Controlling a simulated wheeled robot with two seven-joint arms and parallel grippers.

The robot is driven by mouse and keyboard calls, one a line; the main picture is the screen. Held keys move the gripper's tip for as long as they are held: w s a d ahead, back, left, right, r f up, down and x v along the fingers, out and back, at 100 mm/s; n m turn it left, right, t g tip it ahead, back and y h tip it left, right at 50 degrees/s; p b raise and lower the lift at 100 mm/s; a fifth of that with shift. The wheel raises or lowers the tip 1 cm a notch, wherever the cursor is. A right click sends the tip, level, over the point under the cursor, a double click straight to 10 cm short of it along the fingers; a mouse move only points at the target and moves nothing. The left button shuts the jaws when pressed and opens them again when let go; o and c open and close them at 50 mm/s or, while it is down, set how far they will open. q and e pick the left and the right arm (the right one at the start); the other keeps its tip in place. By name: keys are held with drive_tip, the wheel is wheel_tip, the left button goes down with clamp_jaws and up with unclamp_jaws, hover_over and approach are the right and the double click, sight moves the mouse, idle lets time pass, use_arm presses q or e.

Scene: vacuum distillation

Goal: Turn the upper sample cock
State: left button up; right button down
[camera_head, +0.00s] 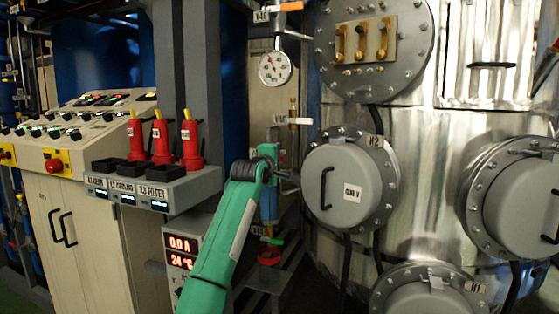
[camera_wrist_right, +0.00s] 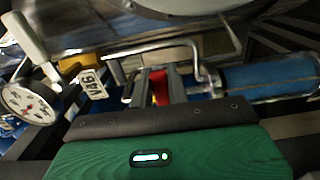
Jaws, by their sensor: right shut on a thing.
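The upper sample cock shows in the wrist view as a small red and yellow handle (camera_wrist_right: 158,85), between the fingers of my right gripper (camera_wrist_right: 161,88). The fingers are shut on it. In the head view my right gripper (camera_head: 285,178) reaches the top of the blue sample cylinder (camera_head: 269,206) and mostly hides the cock. The cylinder also shows in the wrist view (camera_wrist_right: 262,82), right of the fingers. A lower cock with a green handle (camera_head: 274,241) sits below the cylinder. My left gripper is not in view.
A white V46 tag (camera_wrist_right: 92,83) and a dial gauge (camera_wrist_right: 30,103) are near the fingers; the gauge is also in the head view (camera_head: 274,68). The steel vessel (camera_head: 410,150) stands close right.

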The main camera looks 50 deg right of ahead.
drive_tip(key=c, duration=1.4)
unclamp_jaws()
drive_tip(key=shift+f, duration=0.1)
drive_tip(key=shift+o, duration=0.2)
drive_tip(key=v, duration=1.3)
drive_tip(key=shift+a+b, duration=0.35)
drive_tip(key=shift+a, duration=0.05)
drive_tip(key=shift+s, duration=0.15)
